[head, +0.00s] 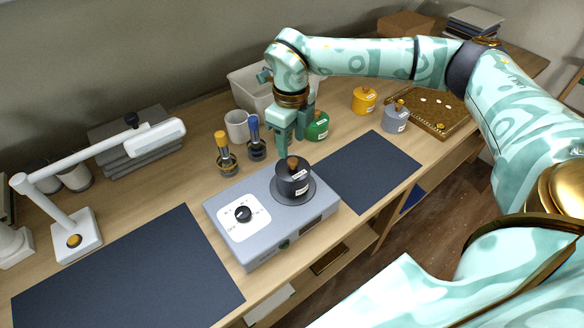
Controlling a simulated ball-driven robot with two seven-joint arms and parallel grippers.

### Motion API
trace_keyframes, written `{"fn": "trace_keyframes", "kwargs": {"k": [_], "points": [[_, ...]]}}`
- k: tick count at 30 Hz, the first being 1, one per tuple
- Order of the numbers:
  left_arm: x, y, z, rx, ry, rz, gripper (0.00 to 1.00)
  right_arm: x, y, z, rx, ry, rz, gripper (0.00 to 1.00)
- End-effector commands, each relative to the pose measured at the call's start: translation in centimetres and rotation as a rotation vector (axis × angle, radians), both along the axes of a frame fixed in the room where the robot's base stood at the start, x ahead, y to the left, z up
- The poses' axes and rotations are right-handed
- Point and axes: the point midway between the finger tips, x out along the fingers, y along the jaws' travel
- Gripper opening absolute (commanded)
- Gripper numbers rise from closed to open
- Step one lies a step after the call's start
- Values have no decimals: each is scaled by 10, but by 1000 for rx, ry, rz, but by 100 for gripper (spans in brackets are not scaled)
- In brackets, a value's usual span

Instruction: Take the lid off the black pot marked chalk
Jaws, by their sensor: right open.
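A black pot (293,184) stands upright on the round plate of a grey device (251,250). Its dark lid (293,168) with a brown knob is seated on top. White labels show on the pot, but their words are too small to read. My right gripper (289,143) is open and points down, just above and behind the lid, with nothing between its fingers. I cannot tell whether a fingertip touches the knob. My left gripper is out of view.
A green pot (317,126), a yellow pot (364,100) and a grey pot (395,117) stand behind to the right. Two handled tools (226,160) and a white cup (237,125) stand behind the device. Dark mats (130,275) flank it; both are clear.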

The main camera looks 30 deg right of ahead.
Motion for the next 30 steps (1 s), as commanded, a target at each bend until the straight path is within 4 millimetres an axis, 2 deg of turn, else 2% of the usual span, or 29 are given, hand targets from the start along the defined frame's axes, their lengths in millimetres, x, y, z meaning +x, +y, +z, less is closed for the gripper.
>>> {"fn": "trace_keyframes", "kwargs": {"k": [5,13,21,22,27,30], "points": [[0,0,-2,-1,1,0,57,0,-1,-15,0,0,0,50],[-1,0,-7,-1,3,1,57,0,-4,-56,0,0,1,50],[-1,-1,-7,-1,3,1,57,0,-5,-60,1,-2,1,50],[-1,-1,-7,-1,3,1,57,0,-4,-60,1,-2,1,47],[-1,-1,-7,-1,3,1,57,0,-4,-60,1,-2,1,2],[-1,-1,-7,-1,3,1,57,0,-4,-60,1,-2,1,2]]}}
